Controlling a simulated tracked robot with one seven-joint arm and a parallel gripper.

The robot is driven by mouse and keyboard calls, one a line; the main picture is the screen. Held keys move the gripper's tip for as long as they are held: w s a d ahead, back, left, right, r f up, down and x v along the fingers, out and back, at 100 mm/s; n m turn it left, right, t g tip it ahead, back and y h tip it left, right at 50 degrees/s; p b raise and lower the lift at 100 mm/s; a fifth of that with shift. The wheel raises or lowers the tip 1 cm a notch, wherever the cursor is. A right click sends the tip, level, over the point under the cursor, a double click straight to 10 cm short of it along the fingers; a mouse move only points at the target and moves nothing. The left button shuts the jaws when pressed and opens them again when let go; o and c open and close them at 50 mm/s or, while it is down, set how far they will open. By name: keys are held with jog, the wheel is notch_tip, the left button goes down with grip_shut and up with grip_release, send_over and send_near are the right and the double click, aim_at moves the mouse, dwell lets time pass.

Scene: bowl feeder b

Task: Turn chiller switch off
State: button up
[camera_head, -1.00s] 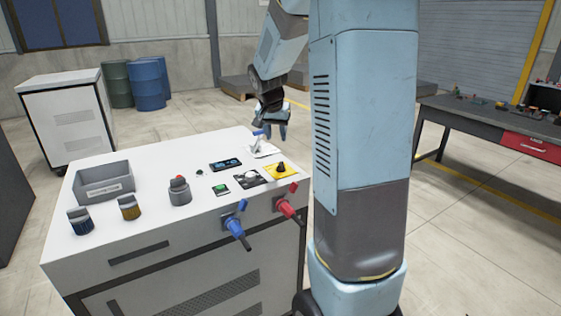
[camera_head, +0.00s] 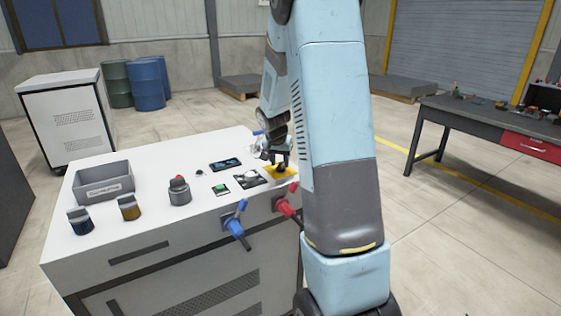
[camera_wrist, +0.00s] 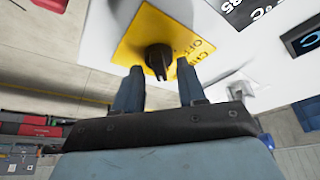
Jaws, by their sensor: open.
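The chiller switch is a black rotary knob (camera_wrist: 158,58) on a yellow plate (camera_wrist: 140,30) with partly readable lettering, including "OFF", in the wrist view. In the head view the yellow plate (camera_head: 287,175) lies at the right end of the white cabinet top, partly behind my gripper. My gripper (camera_wrist: 163,76) is open, with one finger on each side of the knob in the wrist picture. I cannot tell whether the fingers touch it. In the head view my gripper (camera_head: 281,164) is low over the plate, and the knob is mostly hidden by it.
The white cabinet (camera_head: 150,215) carries a grey tray (camera_head: 103,186), a red-topped button (camera_head: 179,190), a small display (camera_head: 225,164) and a green switch (camera_head: 221,188). Blue (camera_head: 235,227) and red (camera_head: 288,208) valve handles stick out of its front. A workbench (camera_head: 470,122) stands right.

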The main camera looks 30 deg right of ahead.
jog(key=shift+f, duration=0.1)
grip_shut()
dwell(0.4)
